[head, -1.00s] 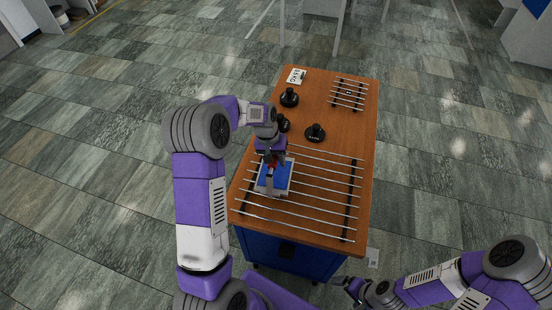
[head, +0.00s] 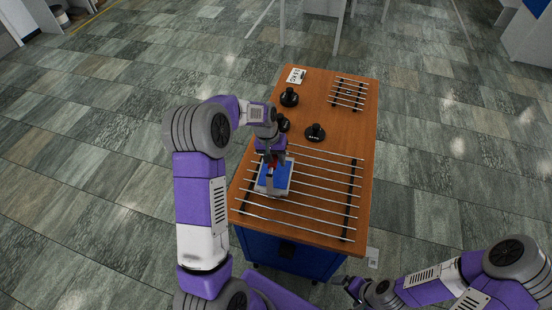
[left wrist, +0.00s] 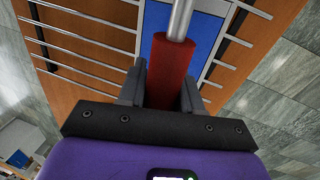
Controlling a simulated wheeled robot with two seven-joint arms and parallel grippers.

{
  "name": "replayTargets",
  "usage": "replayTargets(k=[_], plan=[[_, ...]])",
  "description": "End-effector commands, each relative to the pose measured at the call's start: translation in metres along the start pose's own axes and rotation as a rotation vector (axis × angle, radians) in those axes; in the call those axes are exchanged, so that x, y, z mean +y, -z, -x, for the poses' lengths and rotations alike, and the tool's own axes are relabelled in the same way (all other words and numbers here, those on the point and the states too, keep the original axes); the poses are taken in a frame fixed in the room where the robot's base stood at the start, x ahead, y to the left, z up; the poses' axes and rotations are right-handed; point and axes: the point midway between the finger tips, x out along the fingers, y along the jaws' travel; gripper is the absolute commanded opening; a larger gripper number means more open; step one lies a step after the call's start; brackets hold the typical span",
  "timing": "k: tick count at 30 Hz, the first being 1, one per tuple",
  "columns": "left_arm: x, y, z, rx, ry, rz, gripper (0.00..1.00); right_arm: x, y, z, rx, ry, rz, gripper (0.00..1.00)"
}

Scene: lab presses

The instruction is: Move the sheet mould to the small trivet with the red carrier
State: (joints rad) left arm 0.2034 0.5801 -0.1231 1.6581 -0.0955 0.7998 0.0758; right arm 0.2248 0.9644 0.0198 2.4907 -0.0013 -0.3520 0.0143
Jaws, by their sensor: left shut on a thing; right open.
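The sheet mould (head: 284,176), a flat block with a blue top and pale edge, is at the left part of the large rod trivet (head: 318,202). Its blue face also shows in the left wrist view (left wrist: 208,30). My left gripper (head: 272,163) is shut on the red handle of the carrier (left wrist: 168,65), whose metal rod reaches over the mould. I cannot tell whether the carrier is joined to the mould, or whether the mould touches the rods. My right gripper (head: 342,283) is open and empty, off the table's front right.
Black knobbed weights (head: 289,97) and (head: 315,132) stand on the wooden table (head: 325,105) between the two trivets, with another partly behind my left arm. A white label card (head: 296,76) lies at the far left corner.

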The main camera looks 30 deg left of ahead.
Motion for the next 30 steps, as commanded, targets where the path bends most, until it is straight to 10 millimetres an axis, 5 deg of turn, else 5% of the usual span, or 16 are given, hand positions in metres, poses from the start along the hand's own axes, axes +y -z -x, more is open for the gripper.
replayTargets(k=[30], plan=[[-0.0014, 0.0008, -0.0086, 0.003, -0.001, 0.0, 0.0, 0.0023, 0.0003, -0.0062, 0.0, 0.0, 0.0, 1.0]])
